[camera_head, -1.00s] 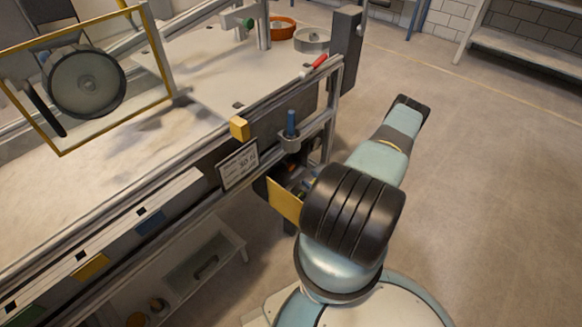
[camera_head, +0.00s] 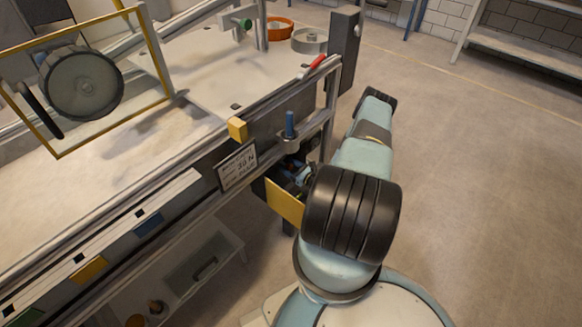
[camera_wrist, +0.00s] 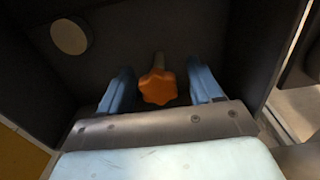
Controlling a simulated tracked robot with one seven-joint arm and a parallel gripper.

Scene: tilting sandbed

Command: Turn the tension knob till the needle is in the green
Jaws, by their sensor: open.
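In the wrist view an orange lobed knob (camera_wrist: 158,87) sits on a short pale shaft inside a dark recess. My gripper (camera_wrist: 161,72) is open, with one blue finger on each side of the knob and a visible gap to both. A plain pale disc (camera_wrist: 70,37) is at the upper left of the recess; I cannot make out a needle or a green zone on it. In the head view my gripper (camera_head: 297,172) is partly visible at the bench's side opening, beside a yellow panel (camera_head: 284,203). The knob is hidden there.
A placard (camera_head: 237,167) hangs on the bench's side rail, below a yellow block (camera_head: 237,129). A blue-topped post (camera_head: 290,125) stands just above the opening. A red-handled tool (camera_head: 313,66) lies at the bench edge. The floor to the right is clear.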

